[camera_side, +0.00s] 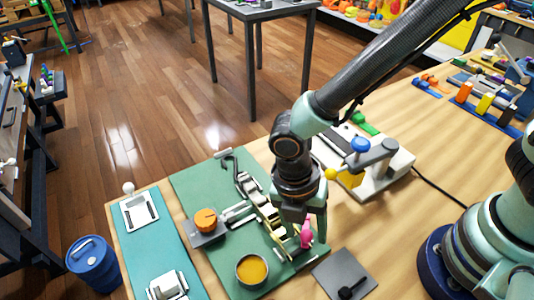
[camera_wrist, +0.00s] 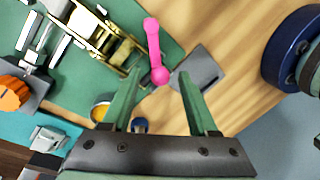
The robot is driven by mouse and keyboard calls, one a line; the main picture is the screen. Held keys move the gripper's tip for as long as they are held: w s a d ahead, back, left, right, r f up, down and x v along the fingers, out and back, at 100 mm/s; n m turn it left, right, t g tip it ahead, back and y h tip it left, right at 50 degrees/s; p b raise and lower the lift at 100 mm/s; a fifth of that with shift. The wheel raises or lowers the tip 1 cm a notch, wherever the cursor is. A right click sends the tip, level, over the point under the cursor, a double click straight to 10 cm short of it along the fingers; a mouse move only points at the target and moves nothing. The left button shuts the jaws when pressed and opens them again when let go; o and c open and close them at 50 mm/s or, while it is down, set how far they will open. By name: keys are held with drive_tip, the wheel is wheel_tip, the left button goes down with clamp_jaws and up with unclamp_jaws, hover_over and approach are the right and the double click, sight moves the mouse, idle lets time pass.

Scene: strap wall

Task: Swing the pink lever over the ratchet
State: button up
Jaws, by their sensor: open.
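The pink lever (camera_side: 306,234) stands at the near right end of the ratchet (camera_side: 262,203), a long brassy and pale metal mechanism on the green mat. In the wrist view the lever (camera_wrist: 154,45) is a pink bar with a round knob at its near end, beside the brassy ratchet frame (camera_wrist: 108,38). My gripper (camera_side: 300,228) is over this end of the ratchet. In the wrist view its fingers (camera_wrist: 158,78) are apart, and the lever's knob appears between the two tips. I cannot tell whether either finger touches it. My wrist hides part of the ratchet in the side view.
A round tin (camera_side: 252,269) with yellow-orange contents stands on the mat's near edge. An orange knob on a grey block (camera_side: 206,220) is at left. A grey square plate (camera_side: 344,274) lies at right. A blue-knobbed device (camera_side: 375,165) stands behind my gripper.

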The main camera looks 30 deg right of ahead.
clamp_jaws()
drive_tip(key=shift+w+a+m, duration=0.25)
drive_tip(key=shift+w+m, duration=0.05)
drive_tip(key=shift+m, duration=0.45)
drive_tip(key=shift+w+a+m, duration=0.2)
drive_tip(key=shift+w+m, duration=0.1)
drive_tip(key=shift+m, duration=0.45)
unclamp_jaws()
wheel_tip(320, 180, up, 12)
drive_tip(key=w+a, duration=0.1)
drive_tip(key=shift+w+a, duration=0.25)
